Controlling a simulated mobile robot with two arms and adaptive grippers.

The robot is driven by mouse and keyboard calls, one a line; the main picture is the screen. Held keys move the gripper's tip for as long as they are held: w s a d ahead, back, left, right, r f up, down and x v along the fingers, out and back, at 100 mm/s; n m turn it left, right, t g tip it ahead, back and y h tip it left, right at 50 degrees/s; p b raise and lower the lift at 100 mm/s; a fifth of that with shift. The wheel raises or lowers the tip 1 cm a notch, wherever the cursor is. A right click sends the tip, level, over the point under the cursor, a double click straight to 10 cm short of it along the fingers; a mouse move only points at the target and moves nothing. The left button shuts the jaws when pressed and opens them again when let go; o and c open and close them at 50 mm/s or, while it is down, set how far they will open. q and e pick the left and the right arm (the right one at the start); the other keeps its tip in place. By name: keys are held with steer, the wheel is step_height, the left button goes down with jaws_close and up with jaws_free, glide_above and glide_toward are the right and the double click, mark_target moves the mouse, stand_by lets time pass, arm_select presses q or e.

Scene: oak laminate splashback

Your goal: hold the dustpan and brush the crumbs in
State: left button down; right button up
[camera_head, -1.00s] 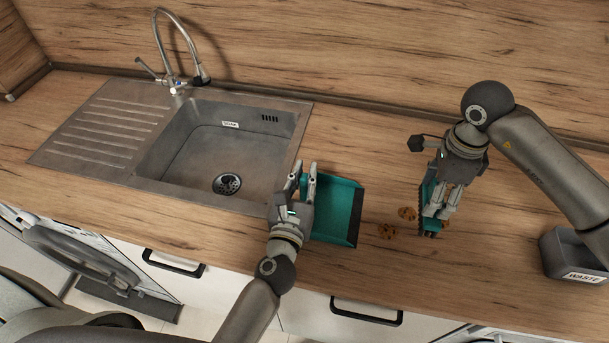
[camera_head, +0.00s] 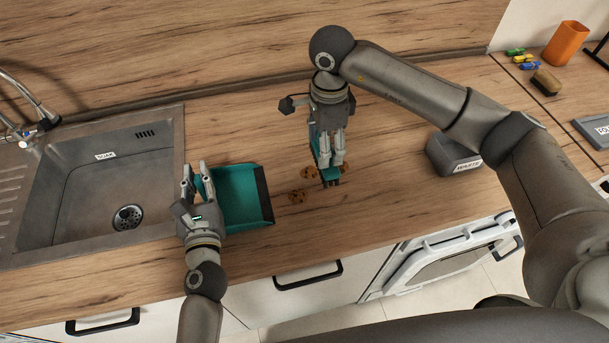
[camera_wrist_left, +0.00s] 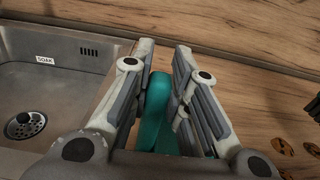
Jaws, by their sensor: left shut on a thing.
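The teal dustpan (camera_head: 240,198) lies on the worktop right of the sink, its dark lip facing right. My left gripper (camera_head: 194,172) is shut on its handle, which shows as a teal bar between the fingers in the left wrist view (camera_wrist_left: 155,110). Brown crumbs (camera_head: 297,196) lie on the wood between the dustpan and the brush, and a few show at the right edge of the wrist view (camera_wrist_left: 283,147). My right gripper (camera_head: 331,160) is shut on the teal brush (camera_head: 314,142), with dark bristles down by the crumbs. The fingers hide part of the brush.
The sink (camera_head: 105,185) is at the left. A grey waste bin (camera_head: 452,155) stands on the worktop right of the brush. An orange cup (camera_head: 565,43), several coloured pegs (camera_head: 522,57) and a wooden block brush (camera_head: 546,82) are at the far right.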

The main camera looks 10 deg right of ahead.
steer(key=w+d+f, duration=0.1)
steer(key=w+d, duration=0.3)
steer(key=d, duration=0.7)
steer(key=shift+n, duration=0.4)
steer(key=f, duration=0.6)
steer(key=shift+s+a, duration=0.15)
steer(key=shift+a, duration=0.25)
steer(key=a, duration=0.7)
steer(key=s+a, duration=0.1)
steer(key=a, duration=0.7)
steer(key=s+a, duration=0.1)
steer(key=a, duration=0.6)
steer(key=shift+s+a+r, duration=0.15)
steer(key=shift+s+a, duration=0.05)
steer(key=shift+a, duration=0.2)
steer(key=shift+a+r, duration=0.2)
steer(key=shift+a, duration=0.1)
steer(key=shift+d+r, duration=0.3)
steer(key=shift+r, duration=0.75)
steer(key=shift+d+r, duration=0.25)
steer(key=shift+r, duration=0.8)
